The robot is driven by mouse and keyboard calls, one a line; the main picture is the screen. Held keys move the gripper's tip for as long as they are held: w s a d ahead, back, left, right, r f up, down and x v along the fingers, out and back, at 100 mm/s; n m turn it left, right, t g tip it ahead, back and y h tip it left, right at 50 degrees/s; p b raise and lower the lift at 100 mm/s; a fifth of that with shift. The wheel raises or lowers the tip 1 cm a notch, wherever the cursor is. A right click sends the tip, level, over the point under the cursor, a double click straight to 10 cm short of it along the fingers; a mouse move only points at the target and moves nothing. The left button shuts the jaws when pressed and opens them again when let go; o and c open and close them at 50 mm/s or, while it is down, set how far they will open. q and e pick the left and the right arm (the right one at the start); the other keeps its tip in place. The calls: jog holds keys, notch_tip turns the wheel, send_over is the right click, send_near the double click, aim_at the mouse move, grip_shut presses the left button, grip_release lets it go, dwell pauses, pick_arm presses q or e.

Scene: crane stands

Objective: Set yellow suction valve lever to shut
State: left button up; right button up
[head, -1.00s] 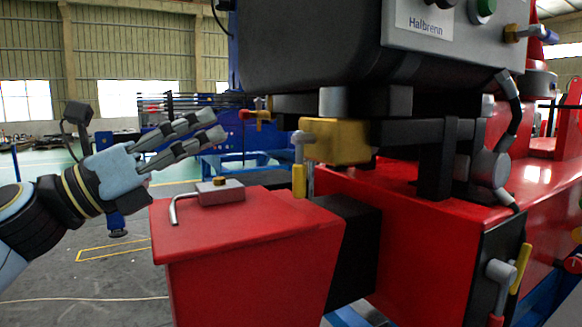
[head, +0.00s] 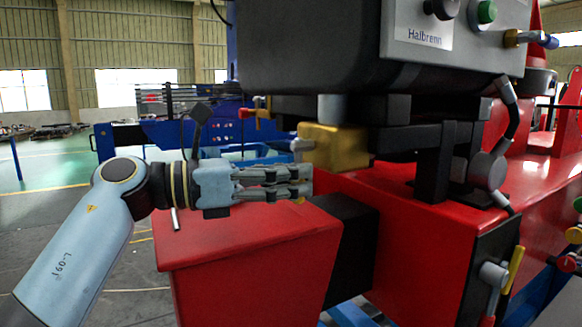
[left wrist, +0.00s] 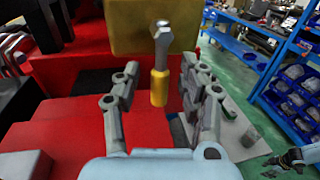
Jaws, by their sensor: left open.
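A valve lever with a yellow grip (left wrist: 159,88) and a grey head hangs straight down beside a gold-coloured valve block (head: 333,147) in the left wrist view. In the head view my left gripper (head: 306,181) covers most of this lever; only a small yellow bit shows below the fingertips. My left gripper is open, with one finger on each side of the lever in the wrist view (left wrist: 161,66). Whether a finger touches it, I cannot tell. A light-blue and dark gripper (left wrist: 280,160), apparently my right one, shows at the wrist view's lower right, too small to judge.
A red box (head: 250,245) lies just below my left gripper, with a black block (head: 345,222) beside it. A second yellow-handled lever (head: 514,270) is at the lower right. The grey cabinet (head: 310,45) overhangs the valve. Blue shelving (left wrist: 285,95) stands behind.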

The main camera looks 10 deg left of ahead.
pick_arm(q)
jog(key=shift+w+d, duration=0.1)
jog(key=shift+d, duration=0.15)
grip_shut()
dwell(0.3)
